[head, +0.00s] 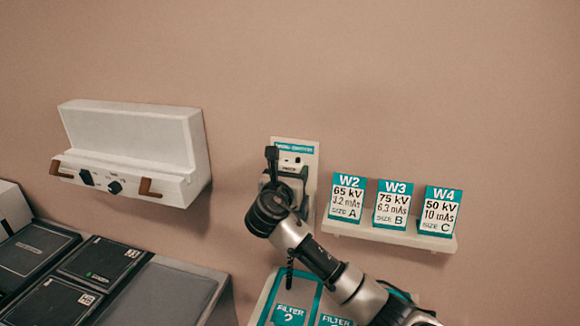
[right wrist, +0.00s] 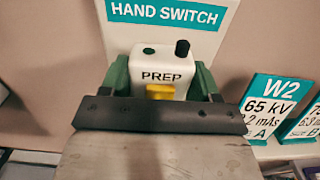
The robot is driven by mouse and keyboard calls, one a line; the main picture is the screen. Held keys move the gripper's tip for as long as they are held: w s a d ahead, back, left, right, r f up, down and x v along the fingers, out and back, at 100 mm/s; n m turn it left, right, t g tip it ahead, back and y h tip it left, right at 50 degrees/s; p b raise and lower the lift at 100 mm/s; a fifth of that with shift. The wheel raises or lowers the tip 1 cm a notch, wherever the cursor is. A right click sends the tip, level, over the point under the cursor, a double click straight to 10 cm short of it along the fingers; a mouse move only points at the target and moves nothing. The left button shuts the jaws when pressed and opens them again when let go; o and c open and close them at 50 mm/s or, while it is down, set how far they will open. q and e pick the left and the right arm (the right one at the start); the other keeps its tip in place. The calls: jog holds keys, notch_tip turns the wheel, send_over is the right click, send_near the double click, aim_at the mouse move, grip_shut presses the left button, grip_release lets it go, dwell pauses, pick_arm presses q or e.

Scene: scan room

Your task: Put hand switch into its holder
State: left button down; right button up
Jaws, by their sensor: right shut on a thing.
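The hand switch (right wrist: 148,62) is a white block marked PREP, with a dark round button, a black knob and a yellow part on its near side. My right gripper (right wrist: 161,82) is shut on it, with a finger on each side. In the head view my right gripper (head: 287,180) is in front of the wall plate and largely hides the switch. The holder's white plate (head: 306,158) has a teal label, which reads HAND SWITCH in the right wrist view (right wrist: 190,38). Whether the switch is seated or just in front of the plate I cannot tell. My left gripper is out of view.
A shelf (head: 385,236) with cards W2, W3 and W4 is right of the plate. A white wall box (head: 135,150) with brown handles is at left. Below are dark panels (head: 105,262) and a filter rack (head: 265,300). The upper wall is bare.

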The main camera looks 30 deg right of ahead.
jog(key=shift+f, duration=0.4)
jog(key=shift+f, duration=0.45)
dwell(0.4)
jog(key=o, duration=1.1)
jog(key=shift+o, duration=0.2)
jog(key=shift+a+f, duration=0.1)
jog(key=shift+a, duration=0.05)
